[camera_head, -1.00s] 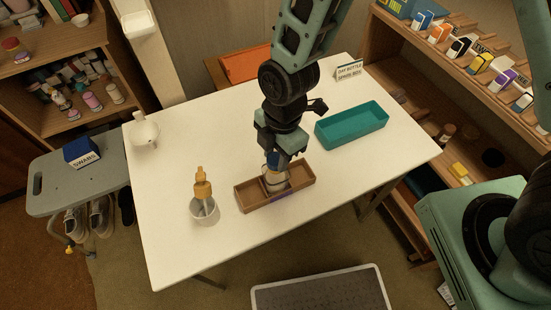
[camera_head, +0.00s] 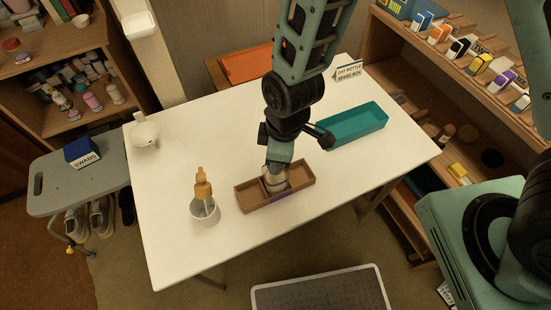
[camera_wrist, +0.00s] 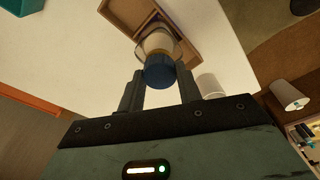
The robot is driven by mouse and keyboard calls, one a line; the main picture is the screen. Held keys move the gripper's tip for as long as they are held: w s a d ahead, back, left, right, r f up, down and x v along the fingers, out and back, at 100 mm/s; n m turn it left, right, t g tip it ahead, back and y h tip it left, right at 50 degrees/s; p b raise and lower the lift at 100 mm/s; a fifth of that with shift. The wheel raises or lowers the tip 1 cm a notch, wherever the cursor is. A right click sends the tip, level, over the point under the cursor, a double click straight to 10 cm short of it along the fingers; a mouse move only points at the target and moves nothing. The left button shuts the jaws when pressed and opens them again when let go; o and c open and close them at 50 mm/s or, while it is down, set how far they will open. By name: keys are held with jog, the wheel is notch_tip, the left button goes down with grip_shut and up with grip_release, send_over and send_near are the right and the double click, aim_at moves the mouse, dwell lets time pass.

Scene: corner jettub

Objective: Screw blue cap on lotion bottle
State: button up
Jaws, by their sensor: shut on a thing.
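The lotion bottle (camera_wrist: 158,42) is a pale jar standing in the wooden two-part box; it also shows in the head view (camera_head: 274,181), partly covered by my gripper. The blue cap (camera_wrist: 159,70) sits at the bottle's mouth in the wrist view, between my fingers. My gripper (camera_wrist: 160,90) is shut on the cap, from above the box; in the head view it (camera_head: 277,168) hides the cap. I cannot tell how far the cap is threaded. The wooden box (camera_head: 303,179) lies on the white table, and its right compartment looks empty.
A teal tray (camera_head: 352,126) lies at the right back, near a sign (camera_head: 349,71). A white pitcher (camera_head: 144,133) is at the far left. The table's middle left is clear.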

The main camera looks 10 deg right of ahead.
jog(key=shift+m, duration=0.3)
jog(key=m+p, duration=0.1)
jog(key=m, duration=0.2)
jog(key=shift+s+r, duration=0.1)
jog(key=shift+m+t+p, duration=0.3)
jog(key=shift+m+p, duration=0.15)
jog(key=shift+m, duration=0.95)
jog(key=m+p, duration=0.1)
jog(key=m, duration=0.2)
jog(key=shift+a+h+p, duration=0.1)
jog(key=shift+h+p, duration=0.25)
jog(key=shift+h, duration=0.05)
jog(key=shift+f+m+p, duration=0.25)
jog(key=shift+m+p, duration=0.45)
jog(key=shift+m, duration=0.8)
